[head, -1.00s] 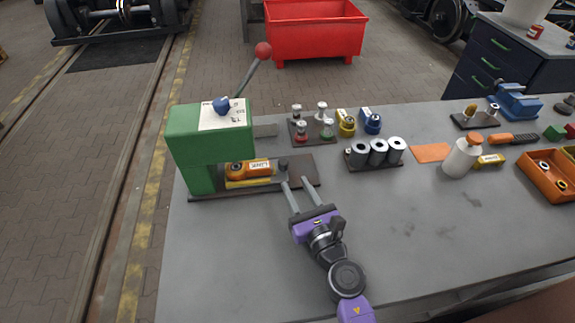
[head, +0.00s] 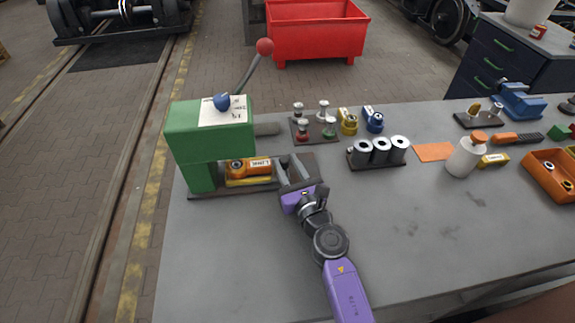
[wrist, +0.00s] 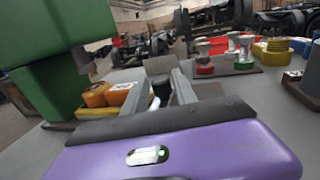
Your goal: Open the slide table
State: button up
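The green press (head: 187,170) stands at the left end of the grey workbench. Its dark slide table (head: 232,191) lies at the foot, with an orange block with a white label (head: 247,166) on a yellow piece under the press head. In the wrist view a dark upright knob (wrist: 161,87) stands at the slide table's right part. My gripper (head: 291,163) is low over that part, its fingers apart with the knob between the fingertips (wrist: 162,80). Contact is not clear. In the head view my fingers mostly hide the knob.
The press lever with a red ball (head: 265,47) rises above. Behind are a plate with several small stamps (head: 314,130); to the right, a rack of grey cylinders (head: 380,153) and a white bottle (head: 465,158). The bench front (head: 420,240) is clear.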

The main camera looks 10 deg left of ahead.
grip_shut()
dwell(1.2)
